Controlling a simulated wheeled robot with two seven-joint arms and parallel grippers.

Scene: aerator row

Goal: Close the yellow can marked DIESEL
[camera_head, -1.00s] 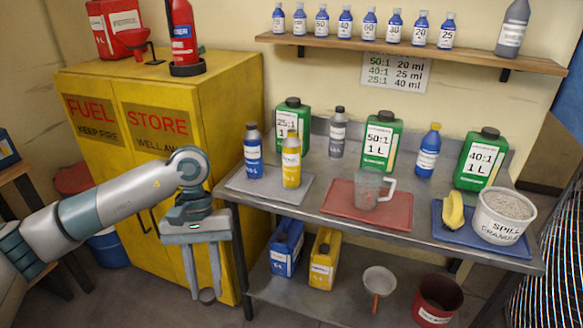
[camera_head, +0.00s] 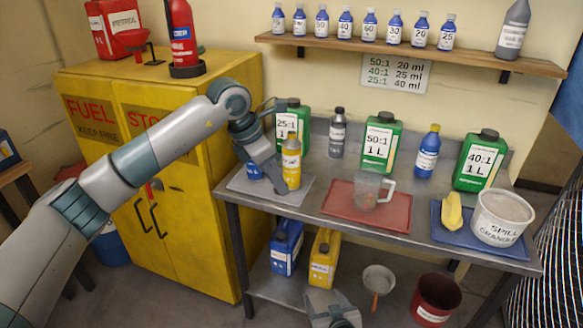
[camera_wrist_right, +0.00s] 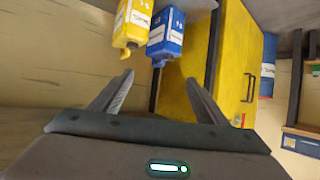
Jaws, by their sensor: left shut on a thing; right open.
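A yellow can (camera_head: 323,258) stands upright on the lower shelf; its label is too small to read. It also shows upside down in the right wrist view (camera_wrist_right: 136,24), where its neck points down.
A blue can (camera_head: 286,247) stands left of the yellow can. The bench top above holds green cans, bottles and a jug on a red mat (camera_head: 340,208). The yellow cabinet (camera_head: 190,220) is at left.

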